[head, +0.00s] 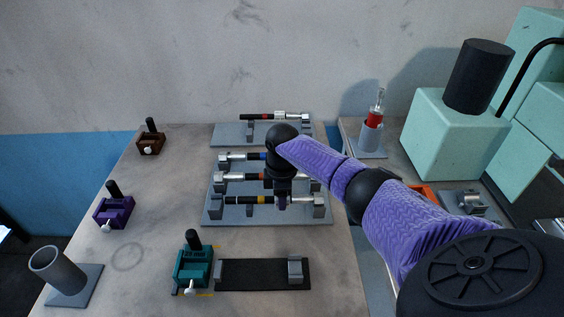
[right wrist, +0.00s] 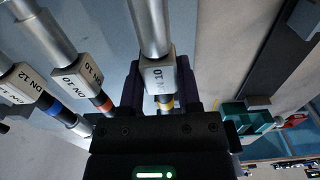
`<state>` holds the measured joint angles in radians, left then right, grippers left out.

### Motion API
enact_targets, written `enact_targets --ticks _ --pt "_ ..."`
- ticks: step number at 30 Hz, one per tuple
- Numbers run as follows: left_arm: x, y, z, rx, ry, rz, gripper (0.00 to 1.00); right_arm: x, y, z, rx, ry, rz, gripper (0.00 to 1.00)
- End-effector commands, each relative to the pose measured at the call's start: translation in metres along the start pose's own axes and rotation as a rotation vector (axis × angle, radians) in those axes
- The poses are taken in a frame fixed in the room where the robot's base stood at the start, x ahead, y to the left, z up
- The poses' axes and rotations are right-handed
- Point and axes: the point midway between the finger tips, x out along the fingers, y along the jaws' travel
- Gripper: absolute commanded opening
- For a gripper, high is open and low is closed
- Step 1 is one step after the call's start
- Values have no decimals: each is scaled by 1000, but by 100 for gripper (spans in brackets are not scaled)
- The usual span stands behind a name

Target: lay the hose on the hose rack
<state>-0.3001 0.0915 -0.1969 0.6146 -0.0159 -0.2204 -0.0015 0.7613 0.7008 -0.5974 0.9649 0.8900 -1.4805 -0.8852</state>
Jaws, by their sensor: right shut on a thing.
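A hose with a yellow band (head: 243,200) spans the front posts of a grey multi-post rack (head: 225,219). My right gripper (head: 282,203) reaches down over its right part. In the right wrist view the jaws are shut on this hose (right wrist: 151,28), around its labelled block, with the yellow band just beyond. Whether the hose rests in the posts or sits slightly above them I cannot tell. Hoses with an orange band (right wrist: 90,92) and a blue band (right wrist: 48,102) lie alongside it. My left gripper is not in view.
Another hose lies on a separate grey stand (head: 228,136) behind. An empty black stand (head: 262,281) is in front, beside a teal clamp (head: 193,268). Purple (head: 113,213) and brown (head: 150,144) clamps and a grey tube holder (head: 60,272) stand left. A mint machine (head: 440,135) is right.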

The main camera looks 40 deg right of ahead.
Motion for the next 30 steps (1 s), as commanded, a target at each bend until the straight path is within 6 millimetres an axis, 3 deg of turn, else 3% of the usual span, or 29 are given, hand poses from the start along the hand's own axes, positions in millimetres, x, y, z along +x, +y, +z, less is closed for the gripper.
enact_targets --ticks 2,3,8,9,17,24,30 --pt "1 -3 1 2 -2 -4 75 2 0 0 0 0 0 0" --pt "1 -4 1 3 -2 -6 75 1 0 0 0 0 0 47" --pt "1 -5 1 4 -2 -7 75 1 0 0 0 0 0 81" --pt "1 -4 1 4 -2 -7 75 1 0 0 0 0 0 84" --pt "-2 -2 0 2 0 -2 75 -5 0 0 0 1 1 84" --pt "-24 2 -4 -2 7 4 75 -65 1 0 0 1 4 84" --pt "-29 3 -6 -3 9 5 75 -95 0 0 1 1 1 84"
